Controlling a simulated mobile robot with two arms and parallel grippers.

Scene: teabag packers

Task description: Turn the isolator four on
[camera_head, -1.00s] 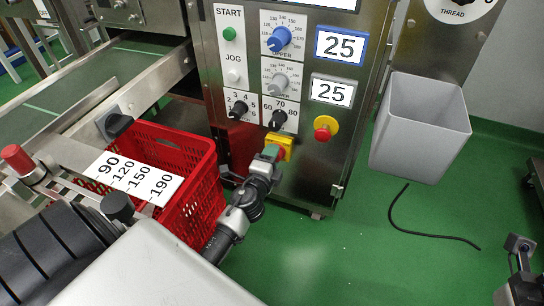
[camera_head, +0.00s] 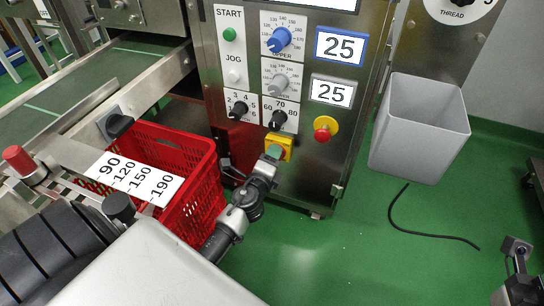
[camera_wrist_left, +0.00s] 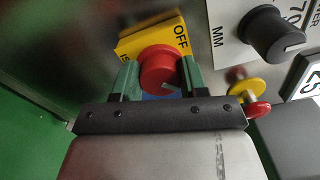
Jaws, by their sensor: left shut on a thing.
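The isolator is a red round knob (camera_wrist_left: 158,68) on a yellow plate (camera_wrist_left: 135,42) marked OFF at its upper right in the left wrist view. A pale mark shows on the knob's lower right. In the head view its yellow plate (camera_head: 287,141) sits low on the steel machine front. My left gripper (camera_wrist_left: 158,78) has its two green fingers on either side of the knob, shut on it. In the head view the left gripper (camera_head: 274,152) covers most of the knob. Part of my right arm shows at the lower right; its jaws are unclear.
A red emergency button (camera_head: 321,133) on a yellow disc is right of the isolator. Black dials (camera_head: 278,118) and a blue dial (camera_head: 279,39) are above. A red crate (camera_head: 205,190) stands left of my arm.

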